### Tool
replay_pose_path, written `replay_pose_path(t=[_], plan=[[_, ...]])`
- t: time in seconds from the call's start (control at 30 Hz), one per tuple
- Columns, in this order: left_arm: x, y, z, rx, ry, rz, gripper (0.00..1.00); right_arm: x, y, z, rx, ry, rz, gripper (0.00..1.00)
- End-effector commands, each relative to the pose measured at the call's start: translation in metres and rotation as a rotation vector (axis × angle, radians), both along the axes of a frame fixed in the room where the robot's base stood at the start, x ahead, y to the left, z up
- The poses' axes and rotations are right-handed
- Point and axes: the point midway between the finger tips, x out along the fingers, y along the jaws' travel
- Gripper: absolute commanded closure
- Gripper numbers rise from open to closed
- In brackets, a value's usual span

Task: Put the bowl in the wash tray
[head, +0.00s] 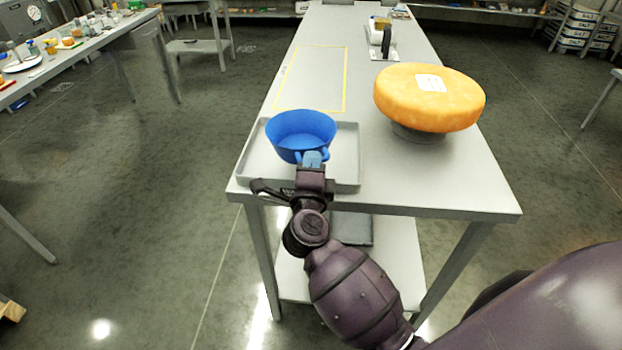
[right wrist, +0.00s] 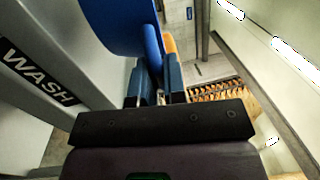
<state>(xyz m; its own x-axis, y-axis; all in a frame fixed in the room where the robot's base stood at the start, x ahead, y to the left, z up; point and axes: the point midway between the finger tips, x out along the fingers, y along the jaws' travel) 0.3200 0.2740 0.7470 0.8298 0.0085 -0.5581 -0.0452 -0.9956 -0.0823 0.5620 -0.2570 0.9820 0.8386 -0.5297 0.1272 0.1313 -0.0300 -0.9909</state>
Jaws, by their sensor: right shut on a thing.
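The blue bowl (head: 298,132) with small side handles is over the grey wash tray (head: 345,172) at the near left corner of the table. My right gripper (head: 312,158) is shut on the bowl's near handle. The right wrist view shows the bowl (right wrist: 118,22) from close by, with its handle between the fingers (right wrist: 160,78). The tray's WASH label (right wrist: 38,72) shows at the left there. The bowl looks upright. I cannot tell whether its base touches the tray floor. My left gripper is not in view.
A large orange cheese wheel (head: 447,108) sits on a dark round stand (head: 418,134) to the right. A yellow-outlined area (head: 314,78) on the table behind the tray is clear. A dark-handled tool (head: 385,44) and small items stand at the back.

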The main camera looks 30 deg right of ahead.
Motion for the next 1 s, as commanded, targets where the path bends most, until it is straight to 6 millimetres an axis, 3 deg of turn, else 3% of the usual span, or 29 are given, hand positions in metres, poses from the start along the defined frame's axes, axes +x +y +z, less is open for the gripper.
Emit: replay_pose_path(t=[0.03,0.2,0.67,0.7,0.73,1.0], plan=[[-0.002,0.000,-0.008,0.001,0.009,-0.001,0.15,0.000,0.000,-0.016,-0.004,0.009,0.000,1.00],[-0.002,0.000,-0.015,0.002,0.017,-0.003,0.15,0.000,0.000,-0.038,-0.003,0.007,0.000,1.00],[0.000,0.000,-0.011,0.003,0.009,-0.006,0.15,0.000,0.000,-0.042,-0.001,0.003,0.001,1.00],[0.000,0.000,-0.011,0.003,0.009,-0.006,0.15,0.000,0.000,-0.042,-0.001,0.003,0.001,0.82],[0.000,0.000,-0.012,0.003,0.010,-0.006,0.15,0.000,0.000,-0.042,-0.001,0.003,0.000,0.77],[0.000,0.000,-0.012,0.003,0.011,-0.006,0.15,0.000,0.000,-0.041,-0.001,0.003,0.000,0.77]])
